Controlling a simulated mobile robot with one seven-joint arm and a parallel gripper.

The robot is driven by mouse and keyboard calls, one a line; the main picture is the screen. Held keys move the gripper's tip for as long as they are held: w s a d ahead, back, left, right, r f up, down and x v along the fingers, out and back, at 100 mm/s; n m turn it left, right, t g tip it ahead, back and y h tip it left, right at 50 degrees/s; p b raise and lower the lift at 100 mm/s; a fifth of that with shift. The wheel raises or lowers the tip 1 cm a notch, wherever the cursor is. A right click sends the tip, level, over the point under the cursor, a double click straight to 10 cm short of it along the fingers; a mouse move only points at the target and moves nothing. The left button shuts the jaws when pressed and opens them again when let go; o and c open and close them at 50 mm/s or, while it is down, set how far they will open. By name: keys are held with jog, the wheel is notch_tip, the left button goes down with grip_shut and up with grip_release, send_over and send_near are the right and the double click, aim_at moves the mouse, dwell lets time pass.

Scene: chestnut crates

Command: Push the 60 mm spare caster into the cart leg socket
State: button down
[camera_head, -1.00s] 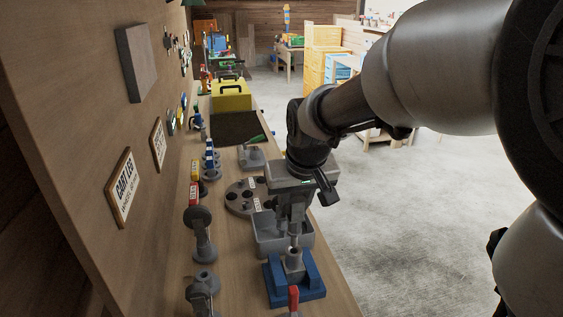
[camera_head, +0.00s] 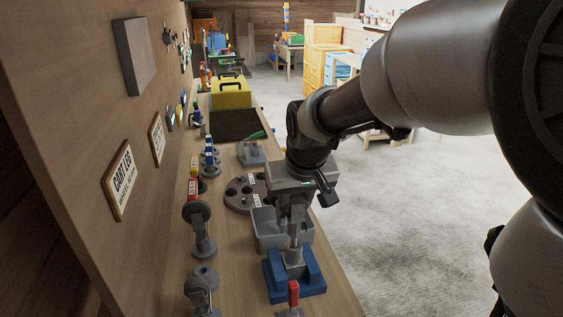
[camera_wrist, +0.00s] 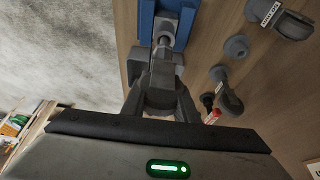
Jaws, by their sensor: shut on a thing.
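My gripper (camera_head: 294,207) points down above the blue fixture (camera_head: 318,283) at the bench's front edge. It is shut on the grey caster (camera_wrist: 161,88), which sits between the fingers in the wrist view; the fingers hide part of it. The caster's metal stem (camera_head: 295,242) points down at the grey cart leg socket (camera_head: 293,258), held in the blue fixture, which also shows in the wrist view (camera_wrist: 147,15). Stem and socket line up and appear to meet. I cannot tell how deep the stem sits.
A grey bin (camera_head: 268,238) stands right behind the fixture. A red-handled tool (camera_head: 293,293) is in front of it. Other casters (camera_head: 200,222) stand along the left. A round grey rack (camera_head: 238,195) lies beyond. A "CART LEG" sign (camera_head: 122,180) is on the wall panel.

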aim_at(293, 218)
jog(key=shift+f+b, duration=1.4)
jog(key=shift+f, duration=0.4)
jog(key=c, duration=1.3)
grip_release()
jog(key=shift+c, duration=0.2)
jog(key=p+v, duration=0.2)
jog(key=v, duration=1.5)
jog(key=shift+r+p, duration=0.2)
jog(key=shift+p, duration=0.15)
